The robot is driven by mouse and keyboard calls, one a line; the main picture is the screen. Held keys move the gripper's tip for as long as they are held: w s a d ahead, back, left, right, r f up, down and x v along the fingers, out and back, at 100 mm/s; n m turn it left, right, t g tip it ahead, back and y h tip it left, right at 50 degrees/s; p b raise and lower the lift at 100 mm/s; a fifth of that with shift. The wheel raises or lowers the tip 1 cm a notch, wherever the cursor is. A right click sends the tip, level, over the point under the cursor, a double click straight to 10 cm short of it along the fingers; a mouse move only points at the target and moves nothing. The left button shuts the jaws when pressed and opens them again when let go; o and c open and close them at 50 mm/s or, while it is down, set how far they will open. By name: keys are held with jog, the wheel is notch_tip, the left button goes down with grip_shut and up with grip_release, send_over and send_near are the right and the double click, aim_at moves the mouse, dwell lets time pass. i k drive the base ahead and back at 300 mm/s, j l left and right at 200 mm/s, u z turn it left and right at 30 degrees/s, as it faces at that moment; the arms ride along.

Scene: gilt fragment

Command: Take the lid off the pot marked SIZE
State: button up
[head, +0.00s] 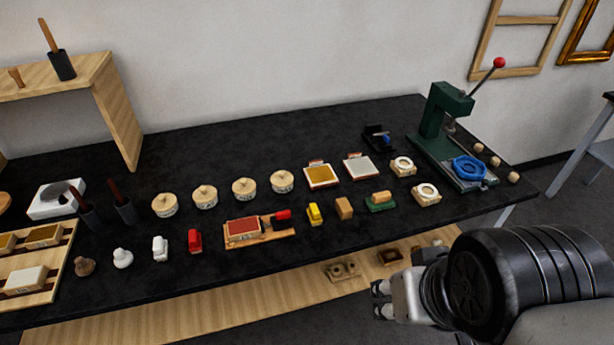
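Several round, cream lidded pots stand in a row along the middle of the black bench: a leftmost pot (164,206), a second pot (205,197), a third pot (244,190) and a rightmost pot (282,182). Each has a pale lid with a small knob on top, and all the lids are on. Dark marks show on the pots' fronts, but they are too small to read, so I cannot tell which is marked SIZE. My gripper (378,299) is at the lower right, in front of the bench's front edge and well away from the pots. Its dark fingers look apart, with nothing between them.
In front of the pots are a red stamp pad (243,229), a red block (195,240) and a yellow block (314,213). Framed pads (321,175) lie right of them. A green press (447,125) stands at right. The bench (230,145) behind the pots is clear.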

aim_at(244, 186)
jog(key=i+j+u, duration=0.25)
jog(key=i+j, duration=0.2)
jog(key=j, duration=0.2)
jog(key=i+j+u, duration=0.25)
jog(key=i+j, duration=0.25)
